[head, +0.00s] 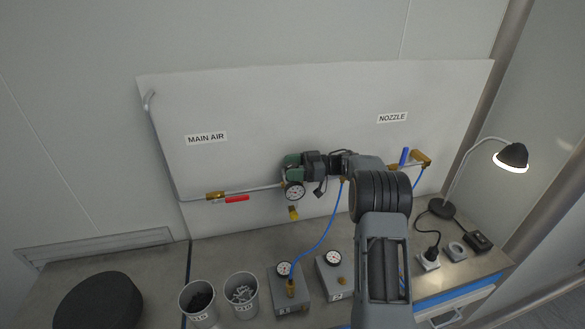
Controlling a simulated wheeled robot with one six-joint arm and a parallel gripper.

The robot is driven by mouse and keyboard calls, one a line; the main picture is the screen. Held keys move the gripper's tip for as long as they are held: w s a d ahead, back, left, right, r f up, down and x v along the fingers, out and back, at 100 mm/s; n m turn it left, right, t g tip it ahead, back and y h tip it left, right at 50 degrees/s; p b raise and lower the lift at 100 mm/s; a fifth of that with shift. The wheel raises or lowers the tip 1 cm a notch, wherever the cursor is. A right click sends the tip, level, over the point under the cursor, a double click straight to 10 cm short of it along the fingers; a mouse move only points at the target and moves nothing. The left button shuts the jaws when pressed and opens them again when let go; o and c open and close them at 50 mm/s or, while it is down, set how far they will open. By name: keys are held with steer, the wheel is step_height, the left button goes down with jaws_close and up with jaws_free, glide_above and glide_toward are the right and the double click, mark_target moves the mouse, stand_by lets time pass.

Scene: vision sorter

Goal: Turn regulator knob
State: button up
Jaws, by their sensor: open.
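The regulator is mounted on the white panel in the head view, with a green part (292,161) on top and a round white gauge (294,191) below it. A small brass fitting (293,213) hangs under the gauge. My gripper (306,163) reaches in from the right, its tip right at the green part and overlapping it. The gripper is open; I cannot tell whether it touches the knob. The dark gripper and wrist hide the regulator's right side and part of the pipe.
A red-handled valve (236,199) sits left on the pipe; a blue-handled valve (404,157) is at right. Below on the bench (232,256) stand two cups of parts, two grey gauge boxes (291,299) and a lamp (512,156). A blue hose (325,238) hangs in front.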

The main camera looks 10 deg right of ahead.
steer(key=shift+d, duration=0.1)
steer(key=s+d+b, duration=0.2)
steer(key=d+b, duration=0.1)
steer(key=d, duration=1)
steer(key=shift+d+b, duration=0.25)
steer(key=shift+b, duration=0.1)
